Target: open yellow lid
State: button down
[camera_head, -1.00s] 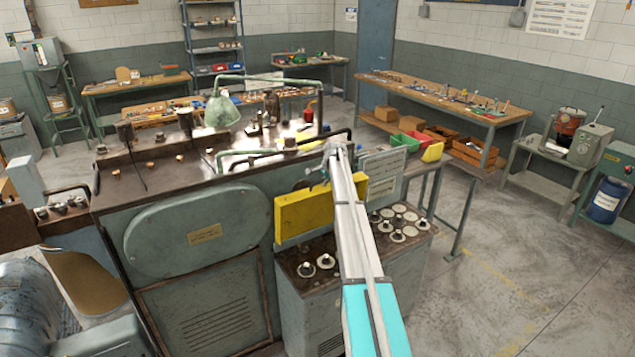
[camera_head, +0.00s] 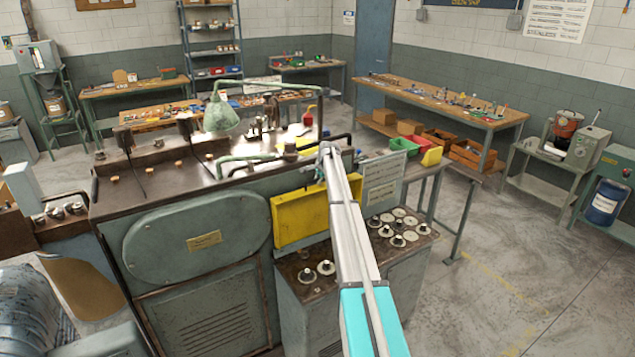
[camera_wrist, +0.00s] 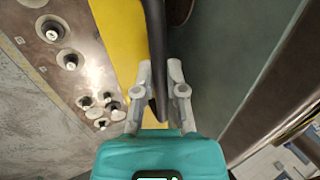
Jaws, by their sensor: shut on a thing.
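The yellow lid (camera_head: 298,216) is a flat panel on the front of the grey-green machine, below its top edge. Its right end is partly hidden behind my arm. In the wrist view the yellow lid (camera_wrist: 122,35) is a strip left of a dark bar (camera_wrist: 157,50). My gripper (camera_wrist: 161,72) has its two fingers on either side of this bar and is shut on it. I cannot tell whether the bar belongs to the lid. In the head view my gripper (camera_head: 328,148) is small, at the machine's top edge just above the lid, and its fingertips are unclear.
Several round knobs (camera_head: 397,240) stand on the lower cabinet below the lid. A grey sign panel (camera_head: 383,180) stands just right of my arm. A green lamp (camera_head: 221,114) and pipes rise from the machine top. The floor (camera_head: 500,255) at right is open.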

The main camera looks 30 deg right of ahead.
jog(key=shift+d, duration=0.3)
jog(key=c, duration=0.7)
grip_release()
jog(key=shift+s+r, duration=0.1)
jog(key=shift+c, duration=0.2)
jog(key=shift+o, duration=0.3)
jog(key=shift+a, duration=0.15)
jog(key=shift+s, duration=0.1)
